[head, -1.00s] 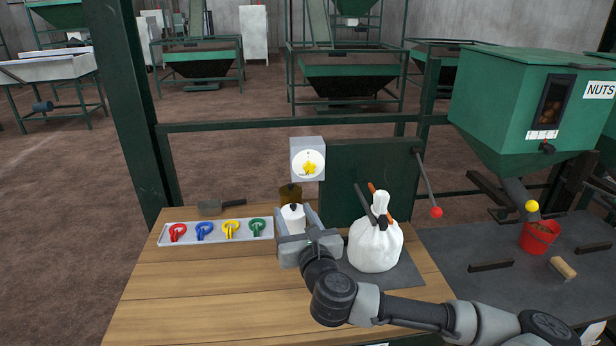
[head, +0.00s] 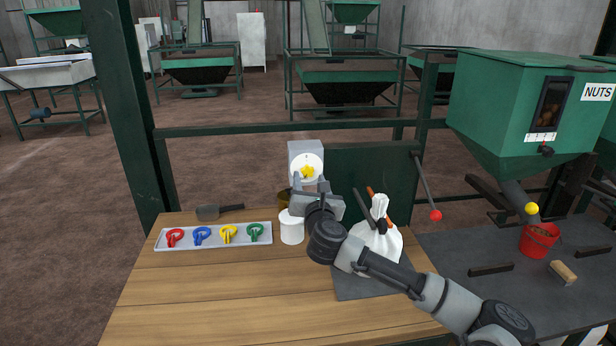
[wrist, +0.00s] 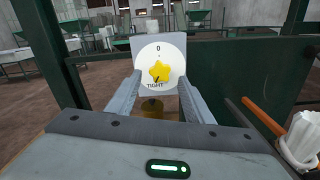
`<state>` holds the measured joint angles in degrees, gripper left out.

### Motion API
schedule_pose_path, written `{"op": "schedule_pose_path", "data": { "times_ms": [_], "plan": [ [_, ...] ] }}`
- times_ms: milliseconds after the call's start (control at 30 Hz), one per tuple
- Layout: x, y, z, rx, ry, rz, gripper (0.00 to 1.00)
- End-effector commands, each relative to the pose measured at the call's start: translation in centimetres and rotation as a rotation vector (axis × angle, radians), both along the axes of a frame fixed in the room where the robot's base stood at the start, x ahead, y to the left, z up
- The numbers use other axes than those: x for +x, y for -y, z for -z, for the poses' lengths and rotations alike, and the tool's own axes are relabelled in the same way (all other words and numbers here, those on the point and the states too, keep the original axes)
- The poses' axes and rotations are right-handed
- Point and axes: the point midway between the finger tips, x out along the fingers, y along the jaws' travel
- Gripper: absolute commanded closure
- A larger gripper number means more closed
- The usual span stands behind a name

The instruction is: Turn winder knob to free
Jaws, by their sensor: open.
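The winder knob (head: 307,171) is a yellow lobed knob on a white round dial, on a grey box behind the bench. In the wrist view the knob (wrist: 159,71) shows close up, with "0" at the top of the dial and "TIGHT" at the lower left. A small dark mark on the knob points toward the lower left, near "TIGHT". My gripper (head: 310,183) is raised just in front of the dial. In the wrist view its two fingers (wrist: 160,90) are apart, either side of the dial's lower part, with nothing between them. I cannot tell any contact with the knob.
A tied white bag (head: 378,240) stands on a dark mat right of my gripper. A tray (head: 160,246) of coloured clips lies left. A red-tipped lever (head: 435,215) juts out right.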

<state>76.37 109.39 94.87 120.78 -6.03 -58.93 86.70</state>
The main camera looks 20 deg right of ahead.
Motion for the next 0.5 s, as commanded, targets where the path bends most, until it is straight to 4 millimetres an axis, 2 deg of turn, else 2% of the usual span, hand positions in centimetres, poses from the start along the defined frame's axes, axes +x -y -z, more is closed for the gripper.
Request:
{"op": "schedule_pose_path", "data": {
  "times_ms": [100, 200, 500],
  "plan": [
    [1.7, 0.4, 0.0, -0.001, 0.0, 0.0, 0.53],
    [2.5, 0.7, 0.0, -0.001, 0.0, 0.0, 0.53],
    [3.0, 0.8, 0.0, -0.001, 0.0, -0.001, 0.53]
  ]
}}
